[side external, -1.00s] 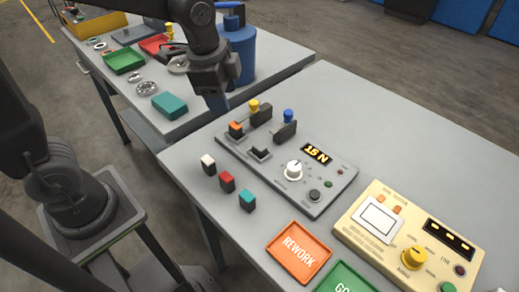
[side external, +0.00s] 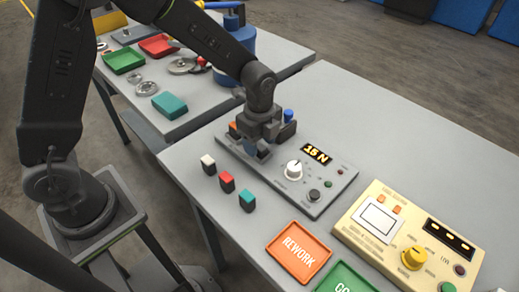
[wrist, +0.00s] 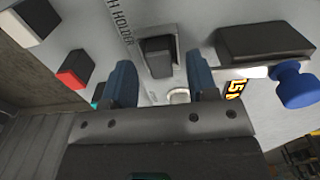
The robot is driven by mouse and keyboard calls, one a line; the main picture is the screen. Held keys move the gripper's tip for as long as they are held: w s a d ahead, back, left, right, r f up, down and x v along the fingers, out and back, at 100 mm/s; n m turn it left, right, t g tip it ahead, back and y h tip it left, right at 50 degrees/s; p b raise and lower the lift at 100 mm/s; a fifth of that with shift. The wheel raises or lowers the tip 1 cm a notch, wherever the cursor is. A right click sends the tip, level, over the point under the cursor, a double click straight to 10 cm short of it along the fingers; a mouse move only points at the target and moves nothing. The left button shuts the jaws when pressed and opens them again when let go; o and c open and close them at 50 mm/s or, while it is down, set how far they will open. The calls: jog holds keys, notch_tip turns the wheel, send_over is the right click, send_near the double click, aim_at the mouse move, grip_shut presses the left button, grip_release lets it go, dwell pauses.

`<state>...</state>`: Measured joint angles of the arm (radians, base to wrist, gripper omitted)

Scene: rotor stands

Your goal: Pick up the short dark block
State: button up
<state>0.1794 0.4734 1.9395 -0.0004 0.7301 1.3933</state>
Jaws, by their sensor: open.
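The short dark block (wrist: 158,57) stands on the grey panel (wrist: 200,25) in the wrist view, beside printing that ends in "HOLDER". My gripper (wrist: 162,78) is open, with one blue finger to the left and one to the right of the block. A gap shows on each side. I cannot tell how far down the fingertips reach along it. In the side external view my gripper (side external: 256,146) is low over the panel and hides most of the block.
White-, red- (side external: 227,182) and teal-topped (side external: 247,201) blocks stand left of the panel. A dark piece (wrist: 265,42) and blue knob (wrist: 295,84) are close on the right in the wrist view. A white dial (side external: 294,169) and orange REWORK tray (side external: 299,250) are nearby.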

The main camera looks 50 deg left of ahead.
jog(key=shift+f, duration=0.55)
grip_shut()
